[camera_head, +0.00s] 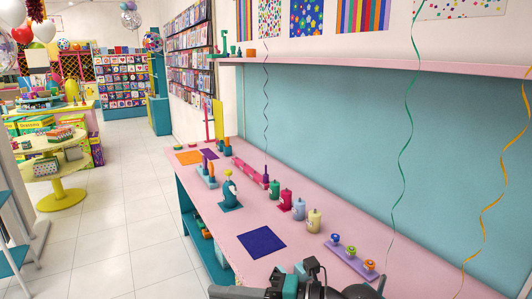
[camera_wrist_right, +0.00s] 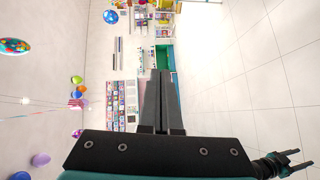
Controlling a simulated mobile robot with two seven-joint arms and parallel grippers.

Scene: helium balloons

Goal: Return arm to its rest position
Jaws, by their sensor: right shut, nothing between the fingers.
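My right gripper (camera_head: 213,291) shows at the bottom edge of the head view, pointing left, in front of the pink counter (camera_head: 205,222). Its dark fingers lie together with nothing between them. The right wrist view shows the same shut fingers (camera_wrist_right: 160,78) pointing up the picture, with a black body and a teal band below. The rest of that arm is partly cut off by the bottom edge of the head view. My left gripper (camera_wrist_right: 305,160) shows in the lower right corner of the wrist view, with two prongs apart and empty. It is not visible in the head view.
Ribbons such as a green one (camera_head: 407,120) hang at right. A yellow round table (camera_head: 50,170) stands left. The tiled floor (camera_head: 125,200) is open.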

